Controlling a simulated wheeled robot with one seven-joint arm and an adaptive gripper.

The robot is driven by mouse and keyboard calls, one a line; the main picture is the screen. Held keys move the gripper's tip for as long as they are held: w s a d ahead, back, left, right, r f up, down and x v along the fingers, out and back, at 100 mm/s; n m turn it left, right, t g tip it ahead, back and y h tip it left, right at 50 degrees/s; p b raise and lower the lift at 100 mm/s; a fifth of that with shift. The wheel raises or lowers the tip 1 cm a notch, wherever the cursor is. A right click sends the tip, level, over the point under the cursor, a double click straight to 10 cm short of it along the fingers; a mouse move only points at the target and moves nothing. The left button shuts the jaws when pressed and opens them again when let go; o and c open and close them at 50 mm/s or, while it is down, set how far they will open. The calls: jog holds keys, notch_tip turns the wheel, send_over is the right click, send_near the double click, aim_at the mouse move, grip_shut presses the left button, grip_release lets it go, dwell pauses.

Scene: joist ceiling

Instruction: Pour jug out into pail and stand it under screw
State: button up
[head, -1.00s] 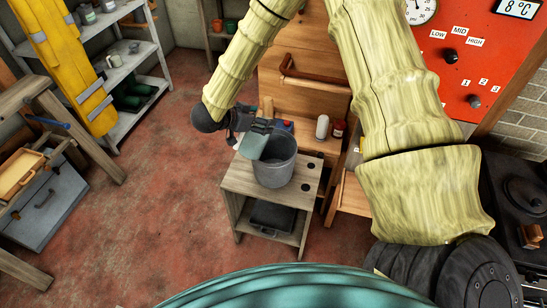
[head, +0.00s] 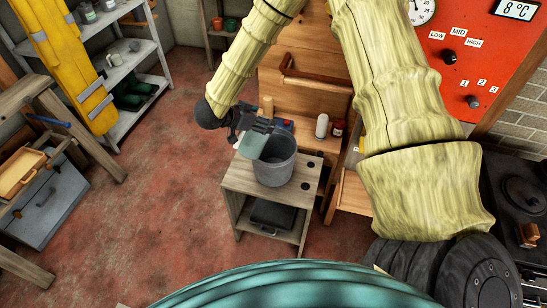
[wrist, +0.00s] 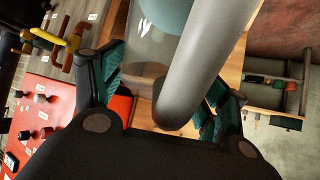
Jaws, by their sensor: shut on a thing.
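The grey pail (head: 277,168) stands on a small wooden stand. The jug (head: 250,146) is a pale blue-green, see-through vessel, tilted at the left rim of the pail. My gripper (head: 243,125) is shut on the jug, just above and left of the pail. In the wrist view, a thick grey handle (wrist: 205,60) lies between the fingers of my gripper (wrist: 165,105), with the clear jug wall and bluish contents (wrist: 168,14) beyond. I cannot see a stream or how much the pail holds. I cannot make out the screw.
The wooden stand (head: 238,178) has a dark box on its lower shelf. Behind are a wooden bench (head: 300,98), a white bottle (head: 322,126) and a red jar. A red panel (head: 480,60) with knobs is at right. The floor left of the stand is clear.

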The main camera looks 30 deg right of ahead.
jog(key=shift+d+y+p, duration=0.2)
jog(key=shift+y+p, duration=0.3)
jog(key=shift+p, duration=0.4)
jog(key=shift+d+f+g+y+p, duration=0.4)
jog(key=shift+y+p, duration=0.5)
jog(key=shift+p, duration=0.65)
dwell(0.7)
jog(key=shift+w+d+f+y+p, duration=0.1)
jog(key=shift+d+f+y+p, duration=0.25)
jog(key=shift+f+y+p, duration=0.6)
jog(key=shift+w+d+f+y+p, duration=0.1)
jog(key=shift+d+f+y+p, duration=0.25)
jog(key=shift+p, duration=1.1)
dwell(2.4)
